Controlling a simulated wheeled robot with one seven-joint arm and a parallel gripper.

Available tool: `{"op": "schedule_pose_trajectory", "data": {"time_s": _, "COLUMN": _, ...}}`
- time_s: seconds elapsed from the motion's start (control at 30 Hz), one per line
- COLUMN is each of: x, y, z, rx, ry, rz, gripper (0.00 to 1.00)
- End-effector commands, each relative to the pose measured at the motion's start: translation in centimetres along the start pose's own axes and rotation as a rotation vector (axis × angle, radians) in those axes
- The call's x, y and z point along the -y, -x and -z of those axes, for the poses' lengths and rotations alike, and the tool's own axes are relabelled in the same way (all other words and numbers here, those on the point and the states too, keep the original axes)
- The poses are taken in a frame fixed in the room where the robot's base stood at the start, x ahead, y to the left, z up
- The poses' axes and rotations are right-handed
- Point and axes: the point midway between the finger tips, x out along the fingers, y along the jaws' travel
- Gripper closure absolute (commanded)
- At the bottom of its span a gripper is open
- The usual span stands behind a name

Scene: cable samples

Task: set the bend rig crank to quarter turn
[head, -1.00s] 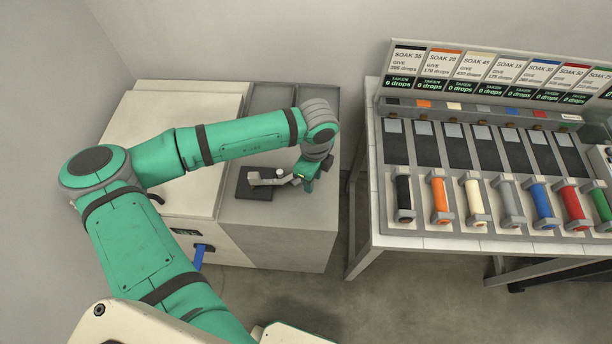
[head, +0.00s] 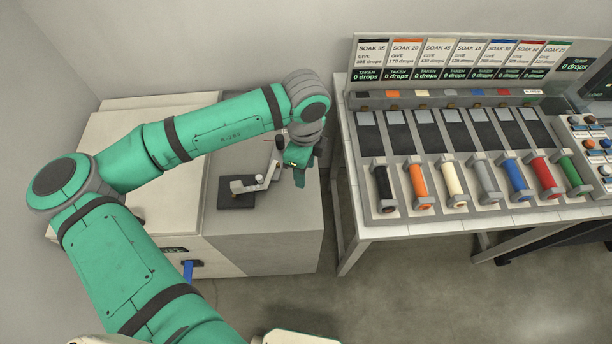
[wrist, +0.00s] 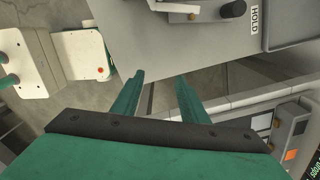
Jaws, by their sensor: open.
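The bend rig (head: 237,200) is a black base plate on top of the grey cabinet. Its pale grey crank arm (head: 258,183) runs from the base up and to the right, with a thin post near its outer end. My gripper (head: 299,176) is just right of the crank's outer end, and seems apart from it. In the wrist view, my two green fingers (wrist: 159,76) are spread with nothing between them. A pale piece of the rig (wrist: 178,7) is cut off at the top edge there, beside a dark knob (wrist: 233,9) and a HOLD label (wrist: 256,20).
The grey cabinet (head: 270,235) stands left of a bench (head: 440,222) with several coloured cable samples in holders and SOAK signs behind. A gap with floor separates them. A button panel (head: 590,150) is at the far right.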

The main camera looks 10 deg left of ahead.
Motion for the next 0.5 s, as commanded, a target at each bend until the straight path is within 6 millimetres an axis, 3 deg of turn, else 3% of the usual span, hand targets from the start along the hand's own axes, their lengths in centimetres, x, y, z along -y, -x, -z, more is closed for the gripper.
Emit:
{"op": "schedule_pose_trajectory", "data": {"time_s": 0.2, "x": -0.1, "y": 1.9, "z": -0.1, "rx": 0.001, "ry": 0.002, "rz": 0.001, "gripper": 0.60}}
{"op": "schedule_pose_trajectory", "data": {"time_s": 0.5, "x": 0.1, "y": 2.1, "z": 0.6, "rx": 0.001, "ry": -0.013, "rz": 0.001, "gripper": 0.60}}
